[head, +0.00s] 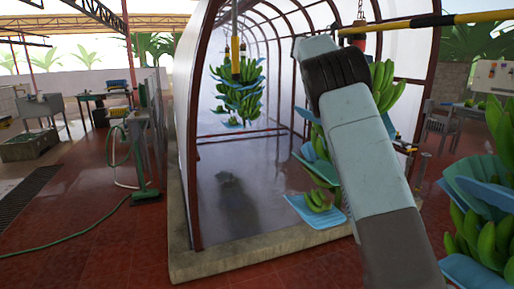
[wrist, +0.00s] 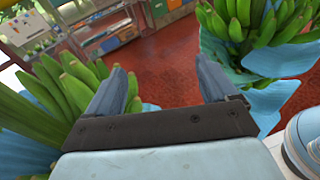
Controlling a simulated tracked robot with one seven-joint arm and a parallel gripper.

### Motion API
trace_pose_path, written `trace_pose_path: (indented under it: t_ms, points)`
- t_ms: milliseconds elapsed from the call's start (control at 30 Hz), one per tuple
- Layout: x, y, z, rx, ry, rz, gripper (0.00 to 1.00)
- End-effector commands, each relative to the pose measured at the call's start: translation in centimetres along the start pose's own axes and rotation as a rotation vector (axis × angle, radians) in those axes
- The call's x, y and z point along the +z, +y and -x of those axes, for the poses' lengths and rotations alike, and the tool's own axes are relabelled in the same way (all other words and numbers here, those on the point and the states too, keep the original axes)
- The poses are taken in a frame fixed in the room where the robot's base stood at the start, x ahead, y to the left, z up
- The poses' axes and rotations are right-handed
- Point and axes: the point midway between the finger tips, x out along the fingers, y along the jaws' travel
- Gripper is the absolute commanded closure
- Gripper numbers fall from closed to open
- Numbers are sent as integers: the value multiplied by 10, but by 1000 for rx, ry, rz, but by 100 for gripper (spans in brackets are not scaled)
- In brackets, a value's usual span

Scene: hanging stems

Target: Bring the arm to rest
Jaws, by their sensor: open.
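My arm (head: 365,150) rises from the lower right of the head view to the upper middle, in front of a hanging banana stem. My gripper is not visible in the head view. In the wrist view my gripper (wrist: 158,82) has its two fingers wide apart, with nothing between them but red floor farther off. A green banana bunch (wrist: 75,90) is close beside the left finger; I cannot tell whether they touch. Another bunch (wrist: 245,25) with blue sheets hangs to the upper right, apart from the fingers.
A banana stem (head: 240,97) hangs inside the arched tunnel (head: 189,130). Another stem with blue sheets (head: 487,185) is at the right edge. A yellow-black bar (head: 460,18) crosses the top right. A low concrete kerb (head: 250,250) edges the tunnel. Red floor (head: 90,250) lies open at left, crossed by a hose.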

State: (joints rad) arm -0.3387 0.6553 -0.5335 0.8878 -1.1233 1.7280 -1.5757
Motion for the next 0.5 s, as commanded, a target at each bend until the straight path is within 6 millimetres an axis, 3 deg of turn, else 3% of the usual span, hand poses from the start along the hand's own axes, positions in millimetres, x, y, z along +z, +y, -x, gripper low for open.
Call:
trace_pose_path:
  t_ms: [267, 500]
  points:
    - [1, -28, -46, 19, 179, -96, 14]
    - [-12, -74, -83, 24, 420, -245, 14]
